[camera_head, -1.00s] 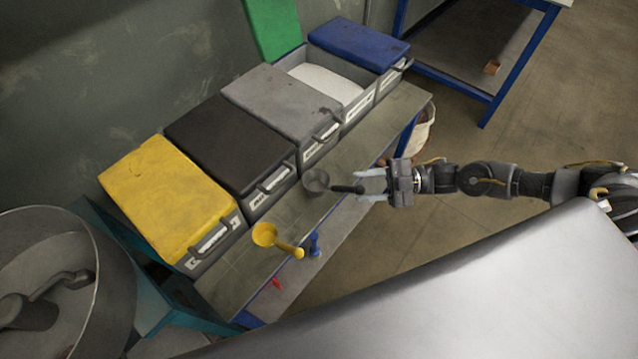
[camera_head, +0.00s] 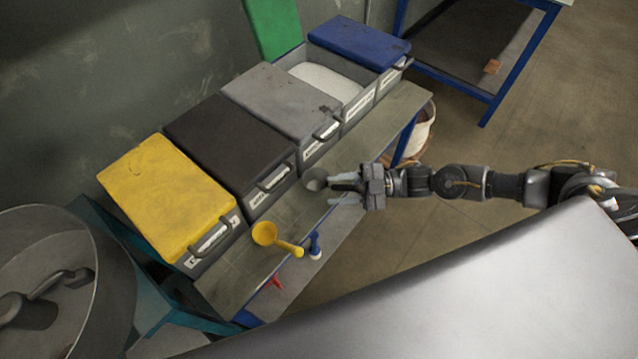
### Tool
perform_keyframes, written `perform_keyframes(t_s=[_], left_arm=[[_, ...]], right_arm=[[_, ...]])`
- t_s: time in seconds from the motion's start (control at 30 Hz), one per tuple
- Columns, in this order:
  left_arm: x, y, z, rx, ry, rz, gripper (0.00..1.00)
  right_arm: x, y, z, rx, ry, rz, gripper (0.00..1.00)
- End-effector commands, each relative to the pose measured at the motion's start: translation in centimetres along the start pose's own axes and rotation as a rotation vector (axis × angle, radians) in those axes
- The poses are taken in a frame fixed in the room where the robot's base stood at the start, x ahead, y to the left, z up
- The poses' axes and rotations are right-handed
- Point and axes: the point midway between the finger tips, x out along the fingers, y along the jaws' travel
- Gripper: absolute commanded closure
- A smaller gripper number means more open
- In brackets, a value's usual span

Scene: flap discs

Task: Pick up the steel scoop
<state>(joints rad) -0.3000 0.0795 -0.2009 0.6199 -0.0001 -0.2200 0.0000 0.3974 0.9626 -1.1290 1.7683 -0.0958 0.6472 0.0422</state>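The steel scoop (camera_head: 314,180) lies on the narrow bench shelf in front of the bins, its round grey bowl to the left. Its dark handle points right toward my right gripper (camera_head: 344,187). The gripper's two pale fingers are spread, with the handle between them. I cannot make out whether either finger touches the handle, and the gripper covers the handle's far end. My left gripper is not in view.
A yellow scoop (camera_head: 266,234) lies on the same shelf (camera_head: 232,277), nearer to me. Lidded bins in yellow (camera_head: 165,195), black (camera_head: 225,140), grey (camera_head: 280,98) and blue (camera_head: 357,42) line the wall; one open bin holds white material (camera_head: 325,82). A large metal drum stands at left.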

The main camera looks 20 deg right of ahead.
Motion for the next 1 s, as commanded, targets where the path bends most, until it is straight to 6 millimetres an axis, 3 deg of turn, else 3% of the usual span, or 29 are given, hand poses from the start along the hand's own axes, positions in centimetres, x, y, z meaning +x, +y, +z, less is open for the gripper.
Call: perform_keyframes(t_s=[0.03, 0.3, 0.77, 1.0], left_arm=[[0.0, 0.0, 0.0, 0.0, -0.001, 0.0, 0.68], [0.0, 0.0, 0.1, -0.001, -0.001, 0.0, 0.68], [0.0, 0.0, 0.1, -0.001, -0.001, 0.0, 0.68], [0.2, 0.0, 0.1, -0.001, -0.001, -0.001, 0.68]], right_arm=[[0.0, 0.0, 0.0, 0.0, 0.0, 0.0, 0.69], [0.0, 0.0, 0.0, 0.0, 0.0, 0.0, 1.0], [0.0, 0.4, -0.5, -0.002, 0.001, 0.001, 1.0], [-0.4, 1.9, -3.1, -0.002, 0.0, 0.001, 1.0]])
